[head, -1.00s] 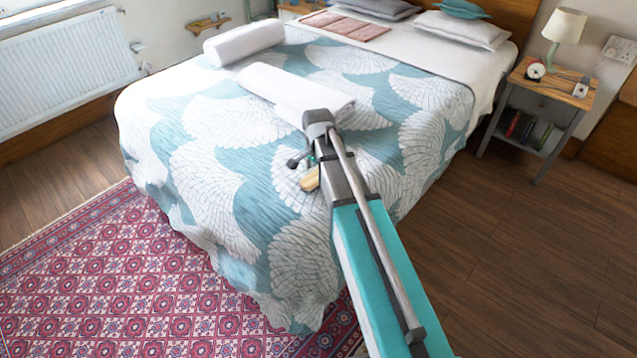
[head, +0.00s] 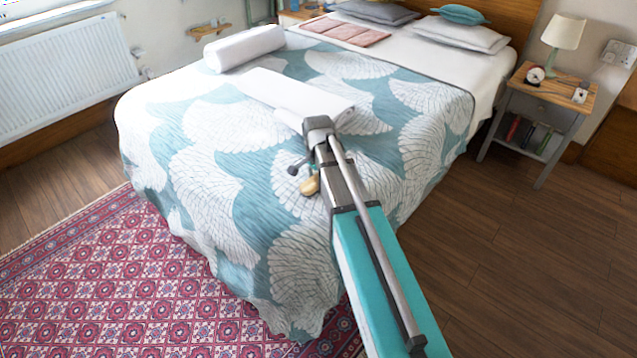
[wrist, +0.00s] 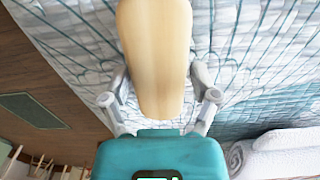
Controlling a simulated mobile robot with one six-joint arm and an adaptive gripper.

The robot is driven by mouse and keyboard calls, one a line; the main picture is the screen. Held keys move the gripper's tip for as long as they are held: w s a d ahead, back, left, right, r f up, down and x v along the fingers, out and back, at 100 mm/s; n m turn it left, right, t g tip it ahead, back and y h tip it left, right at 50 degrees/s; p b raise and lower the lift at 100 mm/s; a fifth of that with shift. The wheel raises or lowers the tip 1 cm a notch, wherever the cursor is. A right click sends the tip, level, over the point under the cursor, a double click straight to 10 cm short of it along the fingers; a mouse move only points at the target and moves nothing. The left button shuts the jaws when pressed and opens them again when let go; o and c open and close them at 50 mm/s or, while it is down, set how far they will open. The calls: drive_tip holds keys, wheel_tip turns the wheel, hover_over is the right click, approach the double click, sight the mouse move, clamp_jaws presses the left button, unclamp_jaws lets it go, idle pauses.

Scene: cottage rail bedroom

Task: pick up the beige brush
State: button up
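The beige brush (wrist: 155,50) is a long, smooth, pale wooden shape in the middle of the wrist view. My gripper (wrist: 160,84) has one finger on each side of it, with the fingertips against its sides and partly hidden behind it. The gripper appears shut on the brush. In the head view, the brush (head: 309,187) shows as a small tan piece beside the end of my arm, over the near part of the bed. My gripper (head: 303,174) is small there and partly hidden by my arm.
The bed (head: 230,170) has a blue and white patterned cover. A rolled white towel (head: 245,48) and a folded white one (head: 290,92) lie on it. A nightstand (head: 550,90) with a lamp (head: 563,32) stands at the right. Open wooden floor lies right of the bed.

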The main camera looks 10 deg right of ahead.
drive_tip(key=c, duration=0.7)
drive_tip(key=shift+r, duration=0.15)
wheel_tip(320, 180, up, 3)
drive_tip(key=p, duration=0.3)
drive_tip(key=shift+s+d+r+p, duration=0.2)
drive_tip(key=shift+s+r+p, duration=1.45)
drive_tip(key=shift+s, duration=0.7)
drive_tip(key=shift+s+d+r+p, duration=0.25)
drive_tip(key=shift+s+r+p, duration=1.4)
drive_tip(key=shift+s, duration=0.65)
drive_tip(key=shift+s+d+r+p, duration=0.2)
drive_tip(key=shift+s+r+p, duration=1.45)
drive_tip(key=shift+s, duration=0.7)
drive_tip(key=shift+f, duration=0.1)
drive_tip(key=o, duration=0.5)
drive_tip(key=shift+c, duration=1.4)
